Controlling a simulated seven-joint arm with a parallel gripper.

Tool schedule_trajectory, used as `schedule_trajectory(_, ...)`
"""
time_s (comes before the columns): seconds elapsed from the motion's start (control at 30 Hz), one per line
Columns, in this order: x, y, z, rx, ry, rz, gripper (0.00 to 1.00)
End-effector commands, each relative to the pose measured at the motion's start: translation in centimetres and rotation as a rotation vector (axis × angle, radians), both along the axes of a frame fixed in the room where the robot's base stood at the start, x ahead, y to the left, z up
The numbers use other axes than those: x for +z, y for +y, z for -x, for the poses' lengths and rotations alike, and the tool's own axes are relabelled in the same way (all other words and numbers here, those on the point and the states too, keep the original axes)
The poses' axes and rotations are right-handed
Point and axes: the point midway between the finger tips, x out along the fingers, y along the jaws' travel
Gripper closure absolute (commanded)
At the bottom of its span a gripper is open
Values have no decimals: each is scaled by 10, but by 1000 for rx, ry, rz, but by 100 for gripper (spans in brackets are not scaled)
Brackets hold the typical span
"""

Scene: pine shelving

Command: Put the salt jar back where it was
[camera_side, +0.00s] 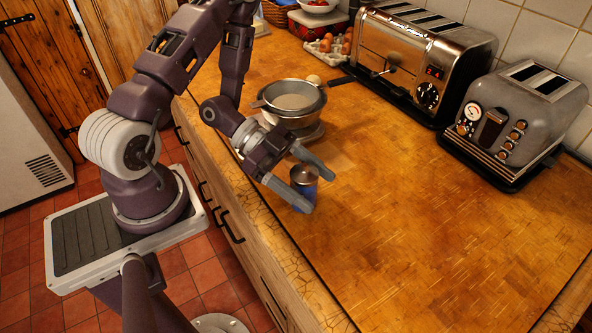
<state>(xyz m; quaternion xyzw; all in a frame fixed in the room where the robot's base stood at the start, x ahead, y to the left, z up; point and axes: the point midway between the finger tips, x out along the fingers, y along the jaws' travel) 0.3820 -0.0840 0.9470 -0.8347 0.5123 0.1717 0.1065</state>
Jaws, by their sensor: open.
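A small jar with a metal lid and a blue body, probably the salt jar (304,180), stands upright on the wooden worktop (420,230) near its front edge. My gripper (322,192) is open, with its two grey fingers reaching down on either side of the jar. The near finger hides part of the jar's lower body. I cannot tell whether either finger touches it.
A metal sieve and bowl (293,104) stand on a scale-like base behind my gripper. Two chrome toasters (400,70) (520,115) stand along the tiled wall. Eggs (326,46) and a red container lie at the back. The worktop to the right is clear.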

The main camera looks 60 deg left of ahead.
Motion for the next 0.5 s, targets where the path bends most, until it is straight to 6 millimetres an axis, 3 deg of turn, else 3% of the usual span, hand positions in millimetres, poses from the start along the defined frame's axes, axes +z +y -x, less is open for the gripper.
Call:
schedule_trajectory(0.3, 30, 62, 31, 4, -3, -4, 29)
schedule_trajectory(0.5, 40, 84, 43, 1, -1, -2, 29)
